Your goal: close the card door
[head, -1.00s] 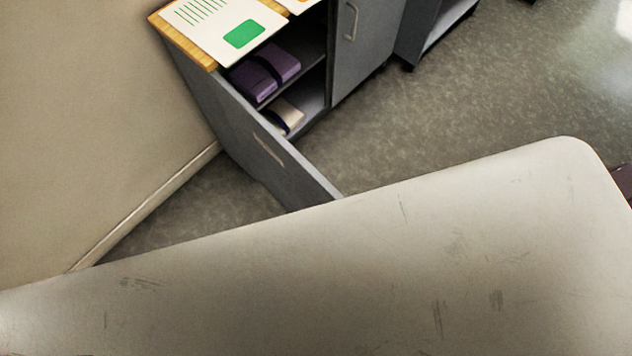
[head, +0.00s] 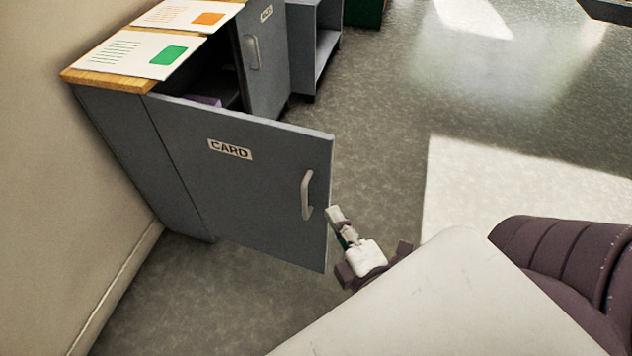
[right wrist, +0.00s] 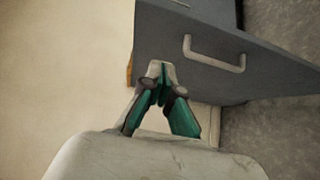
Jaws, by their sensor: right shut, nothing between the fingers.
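The card door (head: 240,185) stands open, swung out from the grey cabinet on its left edge. It has a "CARD" label (head: 230,149) and a pale vertical handle (head: 307,195) near its free edge. My right gripper (head: 333,213) is shut and empty, close to the door's free edge, just right of the handle. In the right wrist view its fingertips (right wrist: 160,68) meet and the door (right wrist: 210,65) with its handle (right wrist: 215,56) lies beyond them. I cannot tell whether the fingers touch the door. My left gripper is not in view.
The cabinet's wooden top (head: 112,81) carries two sheets, one with a green patch (head: 140,54) and one with an orange patch (head: 188,15). A second door (head: 262,58) beside the opening is shut. A beige wall (head: 40,180) stands at left. The floor (head: 385,110) to the right is clear.

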